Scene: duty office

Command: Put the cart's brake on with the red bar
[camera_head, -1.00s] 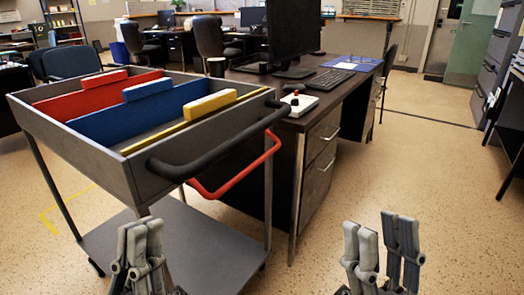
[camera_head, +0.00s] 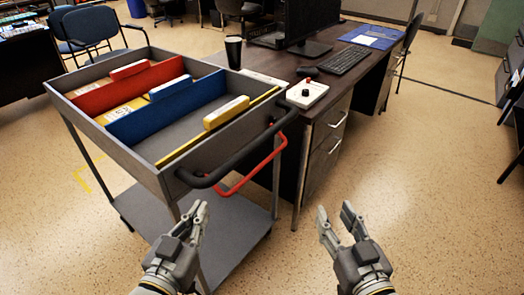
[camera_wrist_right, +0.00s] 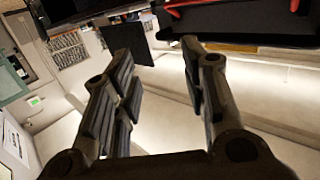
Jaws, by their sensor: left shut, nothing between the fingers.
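The grey cart (camera_head: 128,168) stands left of centre with a black push handle (camera_head: 225,166) on its near right side. The red bar (camera_head: 256,172) is a bent tube hanging just below and beyond that handle. My left gripper (camera_head: 200,212) is shut and empty, pointing up in front of the cart, nearer to me than the handle and apart from the bar. My right gripper (camera_head: 335,212) is open and empty over the floor, to the right of the bar. In the right wrist view its fingers (camera_wrist_right: 157,55) are spread, with red tubing (camera_wrist_right: 230,6) at the top edge.
A dark desk (camera_head: 330,106) adjoins the cart's right side. It holds a control box with a red button (camera_head: 307,93), a black cup (camera_head: 233,52), a monitor and a keyboard (camera_head: 336,63). A blue chair (camera_head: 93,35) stands behind the cart.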

